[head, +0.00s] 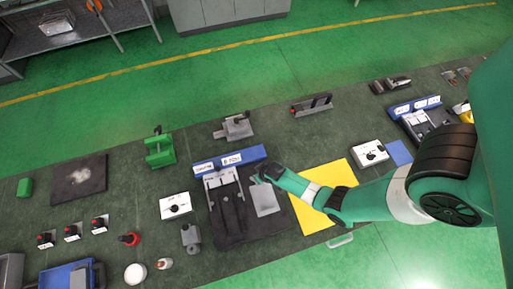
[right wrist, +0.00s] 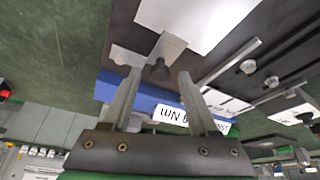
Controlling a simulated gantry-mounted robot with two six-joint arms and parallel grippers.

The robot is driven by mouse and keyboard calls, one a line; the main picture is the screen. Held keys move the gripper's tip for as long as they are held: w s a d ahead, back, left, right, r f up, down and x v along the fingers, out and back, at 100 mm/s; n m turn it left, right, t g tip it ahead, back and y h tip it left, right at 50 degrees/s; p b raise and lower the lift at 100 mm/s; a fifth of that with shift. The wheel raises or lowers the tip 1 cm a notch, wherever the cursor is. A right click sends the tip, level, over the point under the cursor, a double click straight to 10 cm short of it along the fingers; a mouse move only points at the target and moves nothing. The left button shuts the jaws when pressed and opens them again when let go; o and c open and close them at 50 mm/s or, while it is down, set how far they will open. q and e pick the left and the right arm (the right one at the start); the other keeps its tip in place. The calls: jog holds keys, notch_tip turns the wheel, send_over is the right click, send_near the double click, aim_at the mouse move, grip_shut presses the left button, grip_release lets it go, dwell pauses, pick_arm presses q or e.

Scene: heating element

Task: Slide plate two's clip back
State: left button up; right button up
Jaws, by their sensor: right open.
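A light grey plate (head: 265,200) lies on the dark fixture mat (head: 240,240), in front of a blue block with white labels (head: 231,160). The plate also shows in the right wrist view (right wrist: 190,14). A grey clip (right wrist: 167,48) with a dark knob (right wrist: 160,71) touches or overlaps the plate's edge there. My right gripper (right wrist: 160,79) is open, with its two fingers on either side of the knob; I cannot tell whether they touch it. In the head view my right gripper (head: 262,171) covers the clip. My left gripper is not in view.
A second grey bracket with dark strips (head: 228,205) lies left of the plate. A yellow sheet (head: 322,178) lies under my right forearm. White boxes (head: 175,206) (head: 369,153) stand on either side. A green vise (head: 159,150) stands at the back left.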

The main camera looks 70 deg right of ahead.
jog(key=shift+f, duration=0.1)
grip_shut()
dwell(0.3)
dwell(1.1)
